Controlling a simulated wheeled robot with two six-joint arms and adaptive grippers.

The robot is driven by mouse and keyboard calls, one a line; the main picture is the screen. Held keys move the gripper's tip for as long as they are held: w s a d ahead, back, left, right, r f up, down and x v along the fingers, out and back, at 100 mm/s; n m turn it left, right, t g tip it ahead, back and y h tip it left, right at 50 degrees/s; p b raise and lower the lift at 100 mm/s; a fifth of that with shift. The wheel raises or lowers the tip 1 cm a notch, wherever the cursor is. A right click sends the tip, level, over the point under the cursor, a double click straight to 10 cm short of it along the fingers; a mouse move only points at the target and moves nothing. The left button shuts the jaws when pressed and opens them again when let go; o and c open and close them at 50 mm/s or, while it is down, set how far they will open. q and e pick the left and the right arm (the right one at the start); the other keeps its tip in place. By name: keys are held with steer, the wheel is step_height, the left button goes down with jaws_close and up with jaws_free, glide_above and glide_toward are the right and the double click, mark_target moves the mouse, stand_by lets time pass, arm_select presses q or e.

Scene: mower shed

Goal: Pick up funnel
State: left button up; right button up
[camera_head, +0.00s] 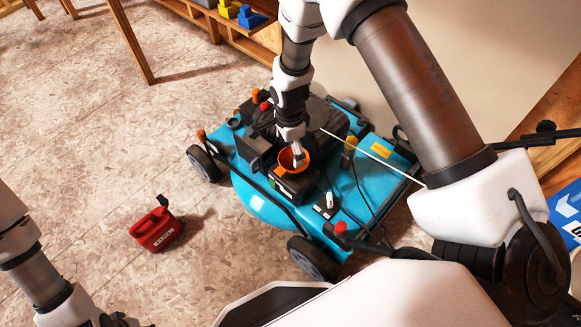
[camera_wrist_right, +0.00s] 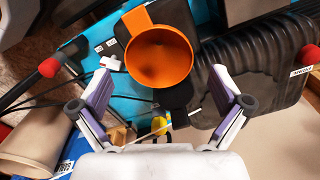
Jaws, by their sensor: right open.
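The orange funnel (camera_head: 289,165) sits on a black block on top of the blue mower (camera_head: 258,203). In the right wrist view the funnel (camera_wrist_right: 158,56) shows its round mouth towards the camera. My right gripper (camera_head: 297,151) is at the funnel in the head view and hides part of its rim. In the wrist view the right gripper (camera_wrist_right: 163,76) is open, one finger on each side below the funnel's mouth, with nothing held between them. Whether a finger touches the funnel, I cannot tell. My left gripper (camera_head: 122,321) is mostly cut off at the bottom left edge.
A red fuel can (camera_head: 156,230) stands on the floor left of the mower. Orange and red knobs (camera_head: 265,105), black cables and a handle surround the funnel. A wooden shelf (camera_head: 250,45) is at the back.

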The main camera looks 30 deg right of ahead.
steer(key=shift+s+d+f, duration=0.25)
steer(key=shift+d+f, duration=0.3)
steer(key=shift+f, duration=0.15)
steer(key=f+b, duration=0.1)
steer(key=f, duration=0.1)
steer(key=f+b, duration=0.1)
steer(key=f, duration=0.1)
steer(key=shift+w+d+f, duration=0.15)
steer(key=shift+d, duration=0.05)
steer(key=shift+f, duration=0.15)
arm_select(q)
steer(key=f, duration=0.3)
steer(key=shift+s+d, duration=0.2)
steer(key=shift+d, duration=0.2)
arm_select(e)
steer(key=shift+c, duration=0.4)
steer(key=c, duration=0.7)
arm_select(q)
step_height(320, 180, up, 11)
steer(key=p, duration=1)
steer(key=shift+f, duration=0.2)
arm_select(e)
step_height(320, 180, up, 17)
